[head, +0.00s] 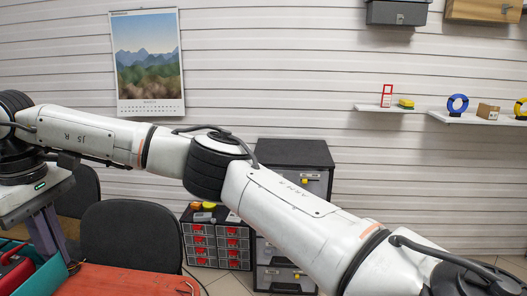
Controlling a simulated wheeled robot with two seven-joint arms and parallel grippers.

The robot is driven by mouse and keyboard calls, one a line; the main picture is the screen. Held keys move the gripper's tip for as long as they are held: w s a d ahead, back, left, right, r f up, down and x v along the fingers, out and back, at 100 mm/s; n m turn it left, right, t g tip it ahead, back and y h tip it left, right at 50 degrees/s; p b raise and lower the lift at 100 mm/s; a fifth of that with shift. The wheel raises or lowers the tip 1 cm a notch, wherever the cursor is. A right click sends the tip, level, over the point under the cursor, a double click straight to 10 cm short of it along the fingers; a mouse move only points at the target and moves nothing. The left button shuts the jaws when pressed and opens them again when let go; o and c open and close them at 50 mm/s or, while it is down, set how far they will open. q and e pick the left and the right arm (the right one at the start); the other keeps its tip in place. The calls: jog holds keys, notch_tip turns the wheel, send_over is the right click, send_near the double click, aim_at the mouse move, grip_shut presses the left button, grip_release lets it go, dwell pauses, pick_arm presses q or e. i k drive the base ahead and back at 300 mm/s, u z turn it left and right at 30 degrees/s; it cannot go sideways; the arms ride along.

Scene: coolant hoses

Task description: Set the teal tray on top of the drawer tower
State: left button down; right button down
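Only the teal tray's (47,277) teal edges show, at the lower left corner; the rest is cut off by the frame. A red object (14,272) sits within or beside it. The drawer tower (293,153) is a tall dark cabinet with grey drawer fronts against the wall; its flat top is bare where it shows, and my arm hides part of its front. My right arm crosses the view from lower right to the left. My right gripper (48,236) points down by the tray's edge; I cannot tell whether its fingers touch the tray. My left gripper is not in view.
A low black cabinet with red-handled drawers (217,243) stands left of the tower, with small items on top. Dark chairs (130,238) stand behind the red-orange work surface (120,281). Wall shelves (477,118) at right hold small objects. A calendar (147,63) hangs on the wall.

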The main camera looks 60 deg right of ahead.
aim_at(292, 152)
jog(key=z, duration=0.5)
jog(key=k, duration=0.55)
jog(key=z, duration=0.75)
jog(key=i, duration=0.6)
jog(key=z, duration=0.45)
jog(key=i, duration=1.2)
jog(key=z, duration=0.4)
jog(key=i, duration=1.4)
